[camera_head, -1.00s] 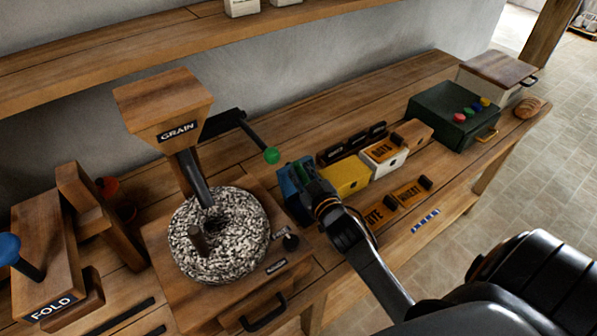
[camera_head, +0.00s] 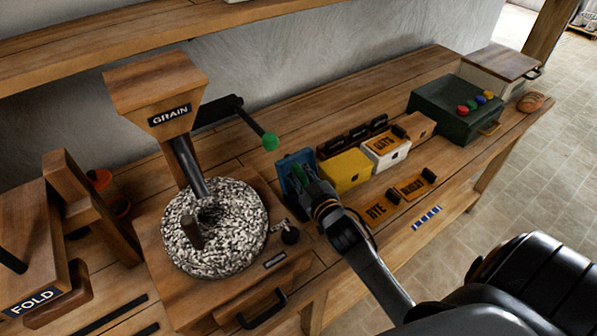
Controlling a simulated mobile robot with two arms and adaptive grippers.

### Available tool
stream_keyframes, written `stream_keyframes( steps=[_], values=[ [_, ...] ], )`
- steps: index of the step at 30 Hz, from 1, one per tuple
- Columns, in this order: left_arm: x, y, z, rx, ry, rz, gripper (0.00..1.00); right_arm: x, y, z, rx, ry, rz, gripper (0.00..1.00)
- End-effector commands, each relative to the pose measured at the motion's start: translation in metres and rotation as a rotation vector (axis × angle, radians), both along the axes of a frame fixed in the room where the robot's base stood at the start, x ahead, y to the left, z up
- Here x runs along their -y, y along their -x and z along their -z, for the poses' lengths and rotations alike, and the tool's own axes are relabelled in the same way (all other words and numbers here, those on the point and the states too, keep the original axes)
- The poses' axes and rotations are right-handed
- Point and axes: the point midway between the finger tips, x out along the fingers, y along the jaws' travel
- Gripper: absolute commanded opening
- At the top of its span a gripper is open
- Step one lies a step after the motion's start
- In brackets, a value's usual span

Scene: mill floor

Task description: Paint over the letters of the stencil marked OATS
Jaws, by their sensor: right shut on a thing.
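The orange stencil marked OATS (camera_head: 384,143) lies on top of a white box (camera_head: 387,157). Its letters look dark. My right gripper (camera_head: 306,182) is at a blue container (camera_head: 287,176) left of the yellow box, left of and nearer than the stencil. It is shut on a small green thing, mostly hidden by the fingers; I cannot tell whether it is a brush. My left gripper is not in view.
Stencils marked RYE (camera_head: 378,209) and WHEAT (camera_head: 413,187) lie in front of the boxes. A yellow box (camera_head: 345,171) stands between the blue container and the white box. The grain mill (camera_head: 216,228) is left; a green box with coloured knobs (camera_head: 455,110) is right.

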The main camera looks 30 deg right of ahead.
Motion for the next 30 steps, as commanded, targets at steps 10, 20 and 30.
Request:
stream_keyframes(
  steps=[10,20,30],
  values=[
    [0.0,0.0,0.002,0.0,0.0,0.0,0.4,0.0,0.0,0.003,0.0,0.0,0.0,0.0],
    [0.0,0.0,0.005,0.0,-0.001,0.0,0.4,0.0,0.0,0.007,0.0,0.0,0.0,0.0],
    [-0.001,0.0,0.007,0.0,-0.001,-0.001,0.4,0.0,0.0,0.011,0.0,0.0,0.0,0.0]
  ],
)
